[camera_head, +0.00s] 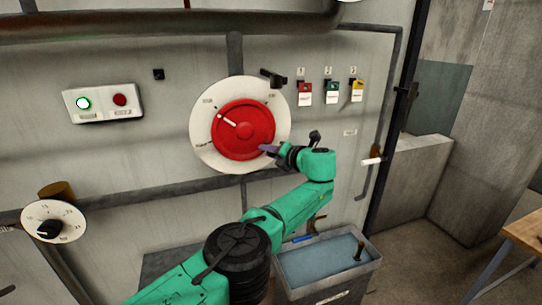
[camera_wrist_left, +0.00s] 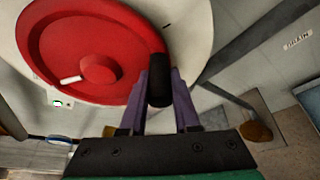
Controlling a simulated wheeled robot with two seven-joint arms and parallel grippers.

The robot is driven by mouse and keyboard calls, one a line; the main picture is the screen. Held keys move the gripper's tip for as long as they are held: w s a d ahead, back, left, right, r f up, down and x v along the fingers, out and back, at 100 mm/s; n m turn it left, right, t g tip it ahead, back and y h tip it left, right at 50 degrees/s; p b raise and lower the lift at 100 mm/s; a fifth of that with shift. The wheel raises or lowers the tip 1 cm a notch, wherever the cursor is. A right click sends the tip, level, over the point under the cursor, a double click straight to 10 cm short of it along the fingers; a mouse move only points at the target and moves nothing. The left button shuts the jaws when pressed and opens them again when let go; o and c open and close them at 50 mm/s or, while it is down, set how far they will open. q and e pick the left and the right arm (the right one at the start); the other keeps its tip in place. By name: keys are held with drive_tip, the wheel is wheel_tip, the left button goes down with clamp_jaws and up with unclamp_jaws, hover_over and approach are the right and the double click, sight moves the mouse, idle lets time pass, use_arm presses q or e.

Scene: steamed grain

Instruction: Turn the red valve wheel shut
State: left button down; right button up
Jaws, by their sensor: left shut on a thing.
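The red valve wheel (camera_head: 243,130) is mounted on a round cream dial plate (camera_head: 203,153) on the grey panel. A white pointer mark on the wheel points to the upper left; the small lettering around the plate is too blurred to read. In the left wrist view the wheel (camera_wrist_left: 95,35) fills the upper left, and a dark upright handle (camera_wrist_left: 159,85) stands at its rim. My left gripper (camera_head: 268,150) is at the wheel's lower right edge. Its purple fingers (camera_wrist_left: 160,98) are shut on the dark handle, one on each side. My right gripper is in neither view.
A box with a lit green button and a red button (camera_head: 120,99) is left of the wheel. Several coloured tags (camera_head: 331,91) hang to the right. A dial with a black knob (camera_head: 48,228) is at lower left. A grey bin (camera_head: 330,288) stands below my arm; pipes cross the panel.

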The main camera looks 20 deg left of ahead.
use_arm(q)
drive_tip(key=shift+s+a+f, duration=0.15)
drive_tip(key=shift+f, duration=0.25)
drive_tip(key=shift+m, duration=0.3)
drive_tip(key=c, duration=0.7)
unclamp_jaws()
drive_tip(key=shift+o, duration=0.2)
drive_tip(key=shift+r, duration=0.1)
